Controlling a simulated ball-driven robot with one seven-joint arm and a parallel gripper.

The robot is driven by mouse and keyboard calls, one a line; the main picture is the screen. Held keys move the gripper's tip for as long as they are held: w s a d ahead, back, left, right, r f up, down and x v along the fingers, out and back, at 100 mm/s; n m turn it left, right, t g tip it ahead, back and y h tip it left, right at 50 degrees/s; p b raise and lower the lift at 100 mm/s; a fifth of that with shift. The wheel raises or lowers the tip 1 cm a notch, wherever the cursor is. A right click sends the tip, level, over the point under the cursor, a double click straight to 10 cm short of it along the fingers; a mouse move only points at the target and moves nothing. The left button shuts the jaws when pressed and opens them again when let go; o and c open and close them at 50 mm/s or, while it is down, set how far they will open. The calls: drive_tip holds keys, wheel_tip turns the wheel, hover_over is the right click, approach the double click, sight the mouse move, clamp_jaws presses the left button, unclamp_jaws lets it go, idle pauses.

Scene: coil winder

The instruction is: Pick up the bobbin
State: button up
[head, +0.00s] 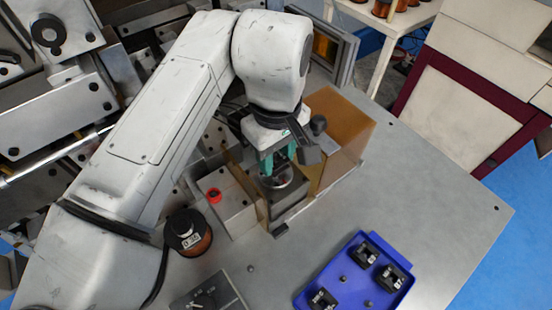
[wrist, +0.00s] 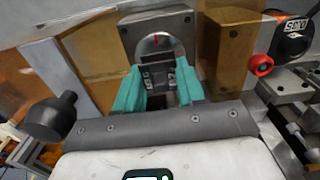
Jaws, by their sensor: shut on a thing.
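My gripper (head: 277,162) reaches down to a metal fixture beside a brown translucent guard. In the wrist view its two teal fingers (wrist: 158,88) are closed on the sides of a small black bobbin (wrist: 158,74). In the head view the fingers and wrist mostly hide the held bobbin. Several similar black pieces (head: 391,277) lie in a blue tray (head: 345,265) at the lower right.
The brown guard (head: 342,130) stands close to the right of my gripper. A metal block with a red button (head: 214,195) and a copper wire spool (head: 188,233) stand to the left. The grey table (head: 430,200) is clear on the right.

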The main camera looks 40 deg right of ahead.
drive_tip(key=s+d+r+b, duration=0.1)
drive_tip(key=s+r, duration=1)
drive_tip(key=s, duration=0.3)
drive_tip(key=shift+d+r, duration=0.15)
drive_tip(key=shift+d, duration=0.1)
